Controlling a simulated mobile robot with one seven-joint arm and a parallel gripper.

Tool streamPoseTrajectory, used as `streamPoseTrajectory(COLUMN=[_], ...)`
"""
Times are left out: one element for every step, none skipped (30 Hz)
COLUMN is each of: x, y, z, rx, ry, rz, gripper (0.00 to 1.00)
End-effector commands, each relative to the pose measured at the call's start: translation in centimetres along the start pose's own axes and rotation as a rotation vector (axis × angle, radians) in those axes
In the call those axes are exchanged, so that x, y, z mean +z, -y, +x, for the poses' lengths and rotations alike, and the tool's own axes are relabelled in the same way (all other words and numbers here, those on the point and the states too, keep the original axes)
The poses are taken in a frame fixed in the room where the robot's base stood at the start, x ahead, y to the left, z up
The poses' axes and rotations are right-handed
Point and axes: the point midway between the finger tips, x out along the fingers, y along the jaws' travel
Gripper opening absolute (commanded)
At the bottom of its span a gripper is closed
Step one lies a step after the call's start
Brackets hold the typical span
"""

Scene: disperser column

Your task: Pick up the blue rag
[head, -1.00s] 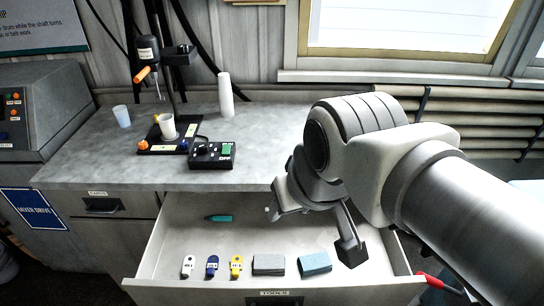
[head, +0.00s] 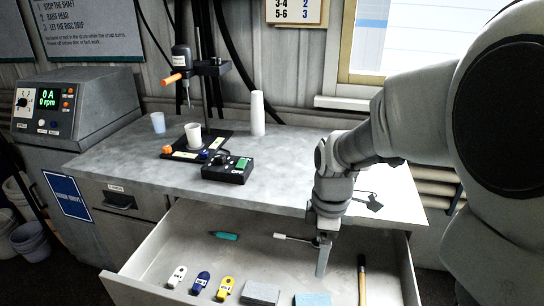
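The blue rag (head: 312,299) lies flat in the open drawer, at the bottom edge of the head view and partly cut off by it. My gripper (head: 323,262) points down over the drawer, above and slightly beyond the rag, and appears apart from it. I see it nearly side-on, with one grey finger clear, so its opening cannot be judged. No rag is seen in it. A similar grey rag (head: 262,293) lies just left of the blue one.
The countertop (head: 140,165) behind carries a disperser stand (head: 207,120) and control box (head: 228,168).

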Motion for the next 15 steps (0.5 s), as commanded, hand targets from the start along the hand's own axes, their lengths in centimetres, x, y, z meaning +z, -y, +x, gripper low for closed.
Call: streamPoseTrajectory(x=[-0.1, -0.1, -0.1, -0.1, -0.1, -0.1, -0.1, -0.1, -0.1, -0.1, -0.1, -0.1, 0.0, 0.0, 0.0], y=[-0.3, -0.4, -0.6, -0.7, -0.7, -0.8, -0.8, -0.8, -0.7, -0.7, -0.6, -0.6, -0.6, -0.5, -0.5], z=[1.5, 1.9, 2.4, 2.6, 2.9, 3.3, 3.6, 4.0, 4.6, 5.2, 5.8, 6.6, 7.3, 8.0, 8.9], rx=[-0.017, -0.023, -0.031, -0.034, -0.038, -0.042, -0.044, -0.045, -0.046, -0.047, -0.048, -0.047, -0.048, -0.048, -0.048], ry=[0.007, 0.010, 0.013, 0.014, 0.016, 0.017, 0.018, 0.018, 0.018, 0.019, 0.019, 0.019, 0.018, 0.019, 0.019], rz=[-0.042, -0.067, -0.093, -0.108, -0.121, -0.132, -0.139, -0.142, -0.144, -0.144, -0.144, -0.143, -0.143, -0.143, -0.143], gripper=[1.00, 1.00, 1.00, 1.00, 1.00, 1.00, 1.00, 1.00, 1.00, 1.00, 1.00, 1.00, 1.00, 1.00, 1.00])
